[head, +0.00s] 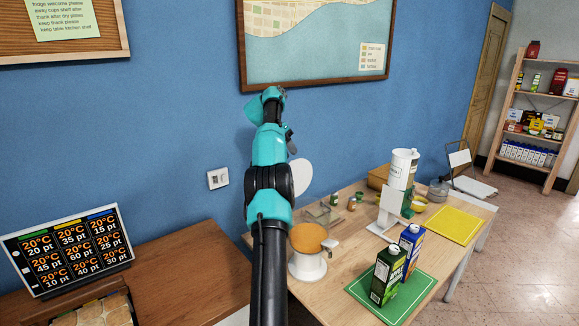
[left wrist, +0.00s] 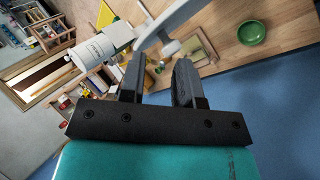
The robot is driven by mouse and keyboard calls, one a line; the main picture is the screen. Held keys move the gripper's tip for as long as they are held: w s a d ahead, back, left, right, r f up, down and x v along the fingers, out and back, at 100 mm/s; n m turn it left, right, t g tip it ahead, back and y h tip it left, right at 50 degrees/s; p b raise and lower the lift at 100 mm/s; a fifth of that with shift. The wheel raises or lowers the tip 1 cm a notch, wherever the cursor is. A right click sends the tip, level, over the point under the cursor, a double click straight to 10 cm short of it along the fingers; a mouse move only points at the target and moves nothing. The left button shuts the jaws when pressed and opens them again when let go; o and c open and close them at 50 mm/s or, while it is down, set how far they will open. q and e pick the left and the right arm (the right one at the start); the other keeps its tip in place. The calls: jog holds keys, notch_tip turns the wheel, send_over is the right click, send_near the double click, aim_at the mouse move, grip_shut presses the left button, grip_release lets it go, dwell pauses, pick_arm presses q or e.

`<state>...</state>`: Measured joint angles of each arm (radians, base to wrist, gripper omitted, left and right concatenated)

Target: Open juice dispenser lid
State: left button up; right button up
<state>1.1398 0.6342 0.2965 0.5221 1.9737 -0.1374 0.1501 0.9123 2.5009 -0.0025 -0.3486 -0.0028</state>
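The juice dispenser (head: 307,266) stands on the wooden table just right of my left arm, with a white base, a spout on its right and an orange round top surface. A pale round disc (head: 301,177), seemingly its lid, is tilted up above it, partly behind my arm. In the left wrist view a grey curved rim (left wrist: 183,19) with a white knob (left wrist: 171,48) lies just beyond my fingertips. My left gripper (left wrist: 161,62) has its fingers apart, with nothing clearly between them. In the head view it is mostly hidden behind my arm. My right gripper is not in view.
A white cylinder dispenser (head: 402,165) stands farther right on the table. Green (head: 387,270) and blue (head: 411,240) cartons stand on a green mat (head: 423,283). A yellow mat (head: 446,224) is clear. A blue wall (head: 180,110) rises behind the table.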

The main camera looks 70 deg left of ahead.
pick_arm(q)
jog(key=shift+s+d+r, duration=0.1)
jog(key=shift+d+r, duration=0.1)
jog(key=shift+d, duration=0.15)
jog(key=shift+s+d, duration=0.1)
jog(key=shift+d, duration=0.25)
jog(key=s+d, duration=0.2)
jog(key=d, duration=0.5)
jog(key=s+d+r, duration=0.1)
jog(key=s+d, duration=0.1)
jog(key=d, duration=0.4)
jog(key=shift+s+d, duration=0.35)
